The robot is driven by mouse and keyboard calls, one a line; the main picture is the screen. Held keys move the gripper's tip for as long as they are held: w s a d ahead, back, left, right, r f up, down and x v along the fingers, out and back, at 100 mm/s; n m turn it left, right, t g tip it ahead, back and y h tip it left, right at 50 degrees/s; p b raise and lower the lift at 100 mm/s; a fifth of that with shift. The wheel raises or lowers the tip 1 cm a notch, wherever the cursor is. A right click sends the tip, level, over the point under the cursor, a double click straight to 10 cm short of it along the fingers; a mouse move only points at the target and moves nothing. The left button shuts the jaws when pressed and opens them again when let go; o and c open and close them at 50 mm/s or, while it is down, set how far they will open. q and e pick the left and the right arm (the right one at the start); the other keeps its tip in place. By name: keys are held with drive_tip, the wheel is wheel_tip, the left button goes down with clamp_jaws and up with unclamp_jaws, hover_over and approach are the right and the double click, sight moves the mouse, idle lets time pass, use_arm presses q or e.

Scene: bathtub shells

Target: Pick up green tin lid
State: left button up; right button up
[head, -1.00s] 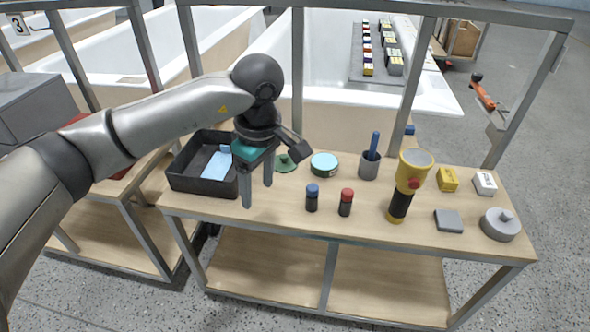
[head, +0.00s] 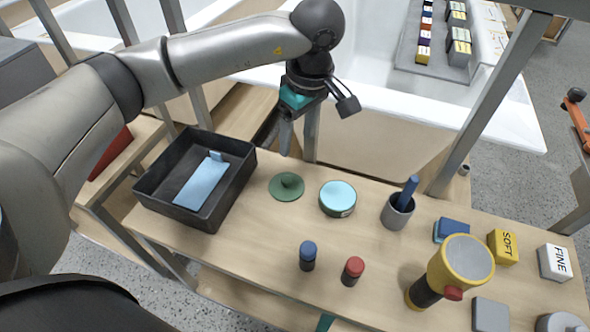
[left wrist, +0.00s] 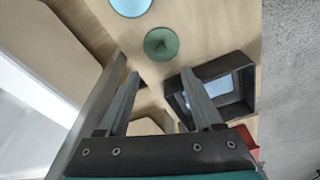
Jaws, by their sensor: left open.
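The green tin lid (head: 287,186) is a flat dark-green disc with a small round knob. It lies on the wooden table between the black tray and the teal tin. In the left wrist view the lid (left wrist: 161,43) shows just beyond the fingertips, roughly centred between them. My left gripper (head: 298,145) is open and empty, its fingers pointing down by the table's back edge, behind the lid and apart from it. Both open fingers also show in the left wrist view (left wrist: 160,77). My right gripper is not in view.
A black tray (head: 148,188) holding a light-blue piece is left of the lid; a round teal tin (head: 338,198) is right. Bare wood lies in front.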

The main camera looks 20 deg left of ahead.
use_arm(q)
drive_tip(key=b, duration=0.2)
hover_over(287, 179)
drive_tip(key=d, duration=0.2)
wheel_tip(287, 179, down, 8)
drive_tip(key=shift+s+a+f+b, duration=0.15)
drive_tip(key=shift+a+f+b, duration=0.15)
drive_tip(key=shift+f, duration=0.4)
drive_tip(key=shift+s+a+f+b, duration=0.15)
drive_tip(key=shift+f+b, duration=0.25)
drive_tip(key=shift+f, duration=0.25)
drive_tip(key=shift+w+a+f+b, duration=0.1)
drive_tip(key=shift+a+f+b, duration=0.15)
drive_tip(key=shift+f, duration=0.3)
drive_tip(key=shift+w+a+f+b, duration=0.15)
drive_tip(key=shift+f+b, duration=0.15)
drive_tip(key=shift+f, duration=0.25)
drive_tip(key=shift+a+f+b, duration=0.1)
drive_tip(key=shift+f+b, duration=0.25)
drive_tip(key=shift+f, duration=0.6)
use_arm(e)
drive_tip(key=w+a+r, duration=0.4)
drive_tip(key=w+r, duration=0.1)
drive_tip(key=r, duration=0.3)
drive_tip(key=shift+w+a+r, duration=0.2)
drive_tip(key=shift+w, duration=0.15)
use_arm(q)
clamp_jaws()
